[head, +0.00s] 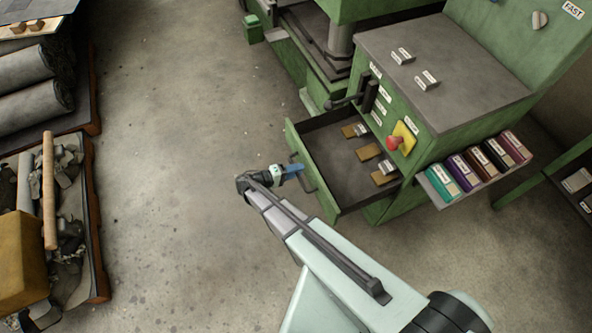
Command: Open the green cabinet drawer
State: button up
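The green cabinet (436,138) stands at the upper right with a grey top. Its drawer (312,176) is pulled well out toward the left, and its dark inside shows. Several small tan pieces, some with white labels, lie in the drawer. A dark bar handle (302,176) is on the drawer's front face. My gripper (299,171) is at this handle, with blue fingers reaching to it from the left. The fingers are small here, and I cannot tell whether they are closed on the handle.
A red knob (394,143) on a yellow plate and a black lever (345,102) stick out above the drawer. A rack of coloured boxes (475,166) juts out at right. Pallets with rolls (35,105) and rubble stand left. The concrete floor between is clear.

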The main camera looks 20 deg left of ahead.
jog(key=v, duration=1.4)
jog(key=shift+f, duration=0.1)
dwell(0.4)
